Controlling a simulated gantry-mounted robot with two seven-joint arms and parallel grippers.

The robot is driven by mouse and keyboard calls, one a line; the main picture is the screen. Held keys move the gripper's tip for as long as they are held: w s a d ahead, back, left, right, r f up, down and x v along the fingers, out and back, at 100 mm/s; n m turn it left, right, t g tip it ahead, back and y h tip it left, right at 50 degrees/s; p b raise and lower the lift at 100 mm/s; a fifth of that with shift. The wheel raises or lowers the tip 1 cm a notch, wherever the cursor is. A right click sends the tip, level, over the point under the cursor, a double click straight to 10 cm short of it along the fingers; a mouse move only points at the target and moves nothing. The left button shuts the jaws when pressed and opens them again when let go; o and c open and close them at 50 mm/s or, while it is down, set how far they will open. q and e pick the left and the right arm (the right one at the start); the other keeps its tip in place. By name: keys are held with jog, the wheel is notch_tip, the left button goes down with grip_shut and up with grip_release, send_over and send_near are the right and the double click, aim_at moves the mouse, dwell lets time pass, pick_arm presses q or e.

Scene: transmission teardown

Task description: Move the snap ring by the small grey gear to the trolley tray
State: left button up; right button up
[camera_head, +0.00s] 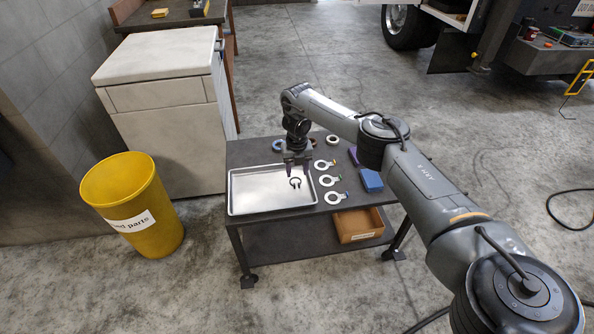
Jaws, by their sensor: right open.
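A dark open snap ring (295,183) shows over the right part of the silver trolley tray (250,207), just below my right gripper. It looks to lie on the tray floor. My right gripper (298,171) points down over the tray's right side, with its jaws open and apart around empty space. I cannot make out the small grey gear for certain; a grey ring-shaped part (279,145) lies behind the tray, partly beside my arm. My left gripper is not in view.
Several pale ring-shaped parts with coloured tags (328,181) lie right of the tray on the dark trolley (307,208). A blue box (371,181) sits further right. A wooden bin (358,226) is on the lower shelf. A yellow barrel (130,205) stands left.

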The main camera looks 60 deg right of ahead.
notch_tip(320, 180, up, 5)
jog(key=p, duration=0.3)
dwell(0.4)
jog(key=shift+s, duration=0.1)
